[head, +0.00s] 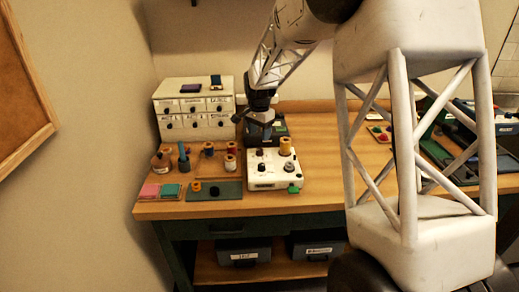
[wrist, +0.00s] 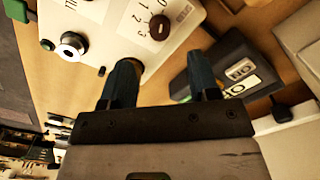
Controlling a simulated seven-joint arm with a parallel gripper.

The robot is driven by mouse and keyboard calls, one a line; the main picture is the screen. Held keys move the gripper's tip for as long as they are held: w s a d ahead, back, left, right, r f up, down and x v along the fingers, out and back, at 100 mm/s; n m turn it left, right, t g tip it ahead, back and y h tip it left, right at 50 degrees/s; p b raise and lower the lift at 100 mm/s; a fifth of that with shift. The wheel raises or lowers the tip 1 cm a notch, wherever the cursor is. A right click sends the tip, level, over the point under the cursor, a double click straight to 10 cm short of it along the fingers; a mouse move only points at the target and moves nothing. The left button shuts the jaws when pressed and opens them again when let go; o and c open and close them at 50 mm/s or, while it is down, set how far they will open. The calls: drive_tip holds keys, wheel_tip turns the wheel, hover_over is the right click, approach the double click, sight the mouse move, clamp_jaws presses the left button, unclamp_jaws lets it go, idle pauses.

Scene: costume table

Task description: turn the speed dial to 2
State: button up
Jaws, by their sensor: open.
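My gripper (head: 256,136) is above the back left of the box. In the wrist view its fingers (wrist: 163,82) are apart with nothing held, and the dial lies beyond them.
Thread spools (head: 208,149) and a drawer cabinet (head: 194,108) are to the left.

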sight(260, 150)
drive_tip(key=shift+f, duration=3.7)
drive_tip(key=c, duration=0.9)
